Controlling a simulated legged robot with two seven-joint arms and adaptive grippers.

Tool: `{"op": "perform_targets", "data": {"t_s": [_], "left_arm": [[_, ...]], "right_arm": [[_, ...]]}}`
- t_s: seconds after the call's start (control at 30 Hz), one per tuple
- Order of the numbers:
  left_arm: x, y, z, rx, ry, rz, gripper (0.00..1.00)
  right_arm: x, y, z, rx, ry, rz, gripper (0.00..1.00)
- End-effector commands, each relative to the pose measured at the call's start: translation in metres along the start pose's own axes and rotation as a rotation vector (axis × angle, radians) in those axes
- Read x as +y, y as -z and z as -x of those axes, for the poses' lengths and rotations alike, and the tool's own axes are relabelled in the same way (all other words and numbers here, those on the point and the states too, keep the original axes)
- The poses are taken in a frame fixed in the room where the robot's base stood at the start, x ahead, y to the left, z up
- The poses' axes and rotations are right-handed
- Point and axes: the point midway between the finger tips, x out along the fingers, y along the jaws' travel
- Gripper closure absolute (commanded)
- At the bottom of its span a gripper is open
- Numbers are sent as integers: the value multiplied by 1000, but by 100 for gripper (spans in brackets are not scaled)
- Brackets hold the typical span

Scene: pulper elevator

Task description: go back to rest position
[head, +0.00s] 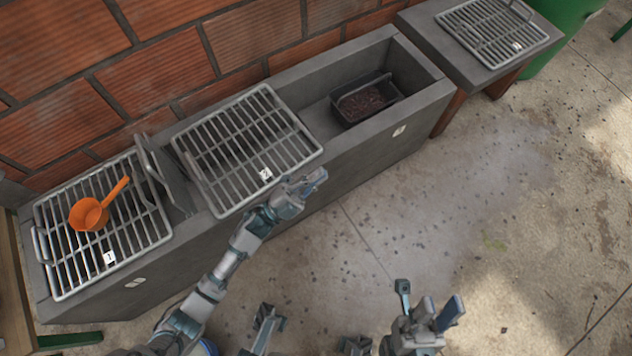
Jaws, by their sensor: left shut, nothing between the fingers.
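My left gripper (318,176) is shut and empty. It is in front of the grey trough, near the lower right corner of the middle grate marked 2 (232,126); I cannot tell whether it touches anything. My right gripper (443,303) is low at the bottom of the view, over the concrete floor and apart from the trough. Its two fingers look spread, with nothing seen between them.
An orange scoop (90,214) lies on the left grate marked 1 (140,225). A black tray (395,91) of dark material sits in the open trough (345,150). Another grate (490,30) rests at the upper right. The concrete floor (530,220) on the right is clear.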

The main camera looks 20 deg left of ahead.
Motion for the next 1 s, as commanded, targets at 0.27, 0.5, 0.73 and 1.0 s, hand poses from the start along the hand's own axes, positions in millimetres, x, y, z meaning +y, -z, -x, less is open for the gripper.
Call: {"op": "perform_targets", "data": {"t_s": [0.27, 0.5, 0.73, 1.0], "left_arm": [[-5, 30, 1, 31, 56, 68, 100], [-6, 33, 1, 34, 61, 76, 100], [-17, 73, 4, 76, 138, 162, 100], [-75, 176, 22, 193, 376, 407, 100]], "right_arm": [[0, 0, -1, 1, 0, 0, 69], [0, 0, -1, 1, 0, 0, 69], [0, 0, 1, -6, -2, 0, 69], [1, -3, 7, -23, -8, -1, 69]]}}
